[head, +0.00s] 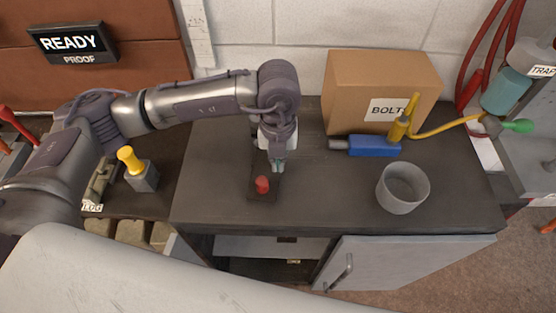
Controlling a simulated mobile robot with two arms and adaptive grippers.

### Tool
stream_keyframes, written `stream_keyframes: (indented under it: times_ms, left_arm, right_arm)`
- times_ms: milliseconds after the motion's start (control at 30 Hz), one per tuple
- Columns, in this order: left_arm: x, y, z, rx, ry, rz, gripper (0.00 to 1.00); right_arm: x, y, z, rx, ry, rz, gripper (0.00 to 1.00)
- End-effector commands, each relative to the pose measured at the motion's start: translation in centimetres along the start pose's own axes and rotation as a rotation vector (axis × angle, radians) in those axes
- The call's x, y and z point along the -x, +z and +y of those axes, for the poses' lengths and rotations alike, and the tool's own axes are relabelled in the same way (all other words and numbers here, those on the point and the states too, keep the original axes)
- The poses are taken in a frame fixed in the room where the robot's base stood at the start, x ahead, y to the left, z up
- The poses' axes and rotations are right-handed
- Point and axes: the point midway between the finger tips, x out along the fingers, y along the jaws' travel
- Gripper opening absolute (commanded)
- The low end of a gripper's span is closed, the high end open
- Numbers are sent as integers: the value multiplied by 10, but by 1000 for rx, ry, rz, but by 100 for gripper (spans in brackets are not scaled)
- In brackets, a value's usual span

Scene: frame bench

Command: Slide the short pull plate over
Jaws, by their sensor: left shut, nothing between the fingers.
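A short dark plate (254,194) lies flat on the dark bench top, near the front edge. A small red knob (262,184) stands up from it. My left gripper (277,168) points down just behind and to the right of the red knob. Its fingers are shut and hold nothing. It looks apart from the knob; whether the fingertips touch the plate I cannot tell. The far part of the plate is partly hidden by the gripper. My right gripper is not in view.
A yellow-knobbed block (142,178) stands left. A cabinet door (400,262) hangs open below.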

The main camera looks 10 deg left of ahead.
Motion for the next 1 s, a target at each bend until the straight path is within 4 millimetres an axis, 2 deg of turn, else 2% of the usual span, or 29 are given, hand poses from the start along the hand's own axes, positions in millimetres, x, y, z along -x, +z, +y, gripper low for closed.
stream_keyframes:
  times_ms: [33,133,467,1000]
  left_arm:
    - [0,0,0,-1,0,0,0]
    - [0,0,0,-1,0,0,0]
    - [0,0,0,-1,0,0,0]
    - [-1,3,1,1,0,-1,0]
  right_arm:
    - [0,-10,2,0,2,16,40]
    - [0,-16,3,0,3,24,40]
    - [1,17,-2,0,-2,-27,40]
    - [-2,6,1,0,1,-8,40]
